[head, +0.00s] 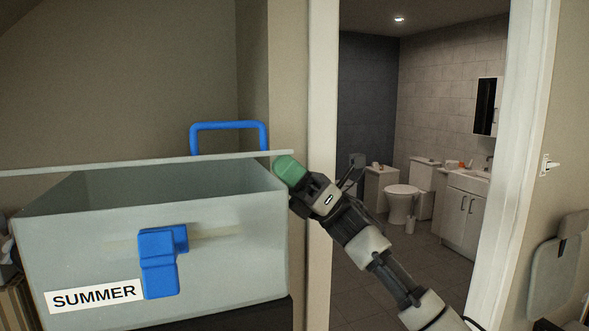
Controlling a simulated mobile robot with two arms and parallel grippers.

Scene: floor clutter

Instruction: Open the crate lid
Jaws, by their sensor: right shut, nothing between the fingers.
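A grey crate (215,262) with a white SUMMER label (94,296) stands at the lower left of the head view. A blue latch (160,263) sits on its front wall. The pale lid (130,164) shows nearly edge-on above the front rim, with a gap below it, so it looks raised. A blue handle (229,125) stands up behind the lid's edge. My right gripper (291,170) is shut and empty, its green tip at the lid's right end. I cannot tell whether it touches the lid. My left gripper is not in view.
A white door frame (322,110) stands just right of the crate, behind my right arm. Beyond it is a bathroom with a toilet (402,203) and a sink cabinet (463,212). A dark surface shows below the crate. A wall is close behind it.

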